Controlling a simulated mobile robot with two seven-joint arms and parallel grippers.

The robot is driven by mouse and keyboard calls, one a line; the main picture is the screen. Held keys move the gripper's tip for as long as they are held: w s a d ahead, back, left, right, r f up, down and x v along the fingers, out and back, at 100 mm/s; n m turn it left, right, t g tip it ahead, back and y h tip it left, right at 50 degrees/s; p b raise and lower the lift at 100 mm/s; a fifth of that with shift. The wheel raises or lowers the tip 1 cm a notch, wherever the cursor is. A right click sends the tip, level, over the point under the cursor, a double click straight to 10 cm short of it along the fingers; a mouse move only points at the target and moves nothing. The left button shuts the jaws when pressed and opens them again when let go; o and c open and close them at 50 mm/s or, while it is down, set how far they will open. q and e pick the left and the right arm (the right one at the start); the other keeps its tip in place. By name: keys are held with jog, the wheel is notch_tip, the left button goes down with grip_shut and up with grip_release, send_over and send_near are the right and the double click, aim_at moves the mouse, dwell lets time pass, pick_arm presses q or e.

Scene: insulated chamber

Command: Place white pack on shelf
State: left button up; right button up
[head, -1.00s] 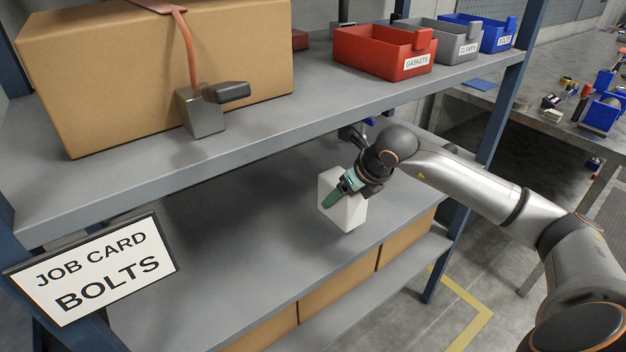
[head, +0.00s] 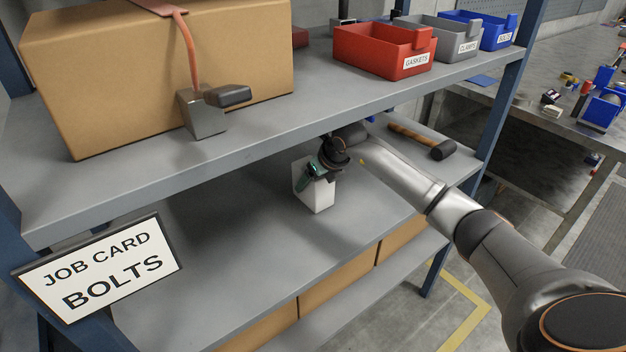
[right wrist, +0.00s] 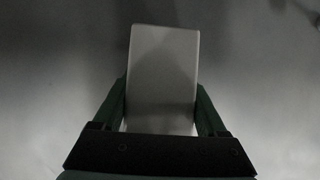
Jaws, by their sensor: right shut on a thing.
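The white pack (head: 318,195) is a small white block at the middle shelf (head: 240,225), beneath the upper shelf. My right gripper (head: 306,178) is shut on it, reaching in from the right. In the right wrist view the pack (right wrist: 162,75) stands between the two green fingers of the gripper (right wrist: 162,108), one on each side. I cannot tell whether the pack's bottom touches the shelf. My left gripper is not in view.
The upper shelf (head: 270,125) hangs close above my right arm. A mallet (head: 425,142) lies at the middle shelf's right end. Cardboard boxes (head: 340,290) sit below. The middle shelf's left part is clear. A job card sign (head: 100,268) is at front left.

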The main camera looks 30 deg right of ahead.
jog(key=o, duration=1.4)
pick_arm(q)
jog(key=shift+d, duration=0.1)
pick_arm(e)
jog(key=shift+o, duration=0.2)
jog(key=v, duration=0.5)
jog(key=shift+s+d+r, duration=0.1)
jog(key=shift+r, duration=0.1)
pick_arm(q)
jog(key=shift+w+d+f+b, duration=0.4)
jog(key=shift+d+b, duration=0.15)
jog(key=shift+b, duration=0.55)
pick_arm(e)
jog(key=s, duration=1.1)
jog(key=shift+s+d+f, duration=0.2)
jog(key=shift+s+d, duration=0.2)
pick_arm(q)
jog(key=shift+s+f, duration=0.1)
